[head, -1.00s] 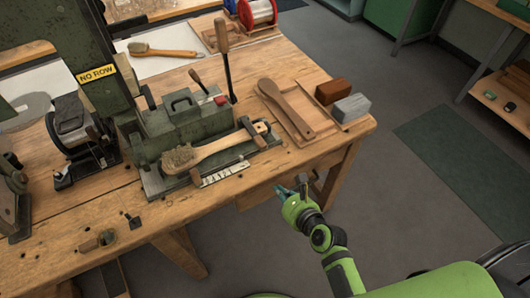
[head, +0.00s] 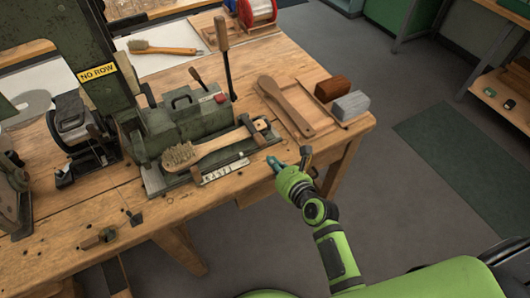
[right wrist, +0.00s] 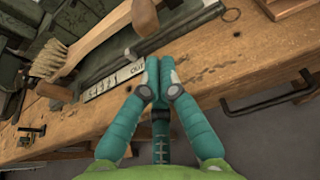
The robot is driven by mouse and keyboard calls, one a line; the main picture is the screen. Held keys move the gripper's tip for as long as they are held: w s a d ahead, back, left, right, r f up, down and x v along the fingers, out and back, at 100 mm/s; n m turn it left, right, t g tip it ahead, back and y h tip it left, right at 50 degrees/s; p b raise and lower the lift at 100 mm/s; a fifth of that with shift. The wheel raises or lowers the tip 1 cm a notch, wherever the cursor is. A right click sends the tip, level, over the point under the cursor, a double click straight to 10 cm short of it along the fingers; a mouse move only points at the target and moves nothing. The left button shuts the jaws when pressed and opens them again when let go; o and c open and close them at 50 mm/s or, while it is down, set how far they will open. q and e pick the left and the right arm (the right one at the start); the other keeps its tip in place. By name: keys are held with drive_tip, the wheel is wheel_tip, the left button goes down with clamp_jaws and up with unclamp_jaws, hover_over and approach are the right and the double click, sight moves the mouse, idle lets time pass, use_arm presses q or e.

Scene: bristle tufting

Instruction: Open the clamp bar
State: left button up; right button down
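A brush with pale bristles (head: 180,157) and a wooden handle lies in a dark fixture on the green machine (head: 185,120); it shows in the right wrist view (right wrist: 90,42) too. What looks like the clamp bar (head: 247,124) crosses the handle near its far end, with a wooden knob (head: 261,128) beside it; I cannot tell whether it is locked. My right gripper (head: 276,164) is in front of the bench's front edge, short of the fixture. In the right wrist view its teal fingertips (right wrist: 157,76) are together with nothing visible between them. My left gripper is not in view.
A marked metal scale strip (head: 225,171) lies along the fixture's front. A tall wooden-handled lever (head: 223,60) stands behind it. To the right are a tray with a wooden paddle (head: 288,104), a brown block (head: 332,89) and a grey block (head: 350,105). Open floor lies right of the bench.

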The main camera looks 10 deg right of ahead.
sight(253, 130)
drive_tip(key=shift+x, duration=2.75)
drive_tip(key=shift+d+r, duration=0.1)
drive_tip(key=shift+d, duration=0.05)
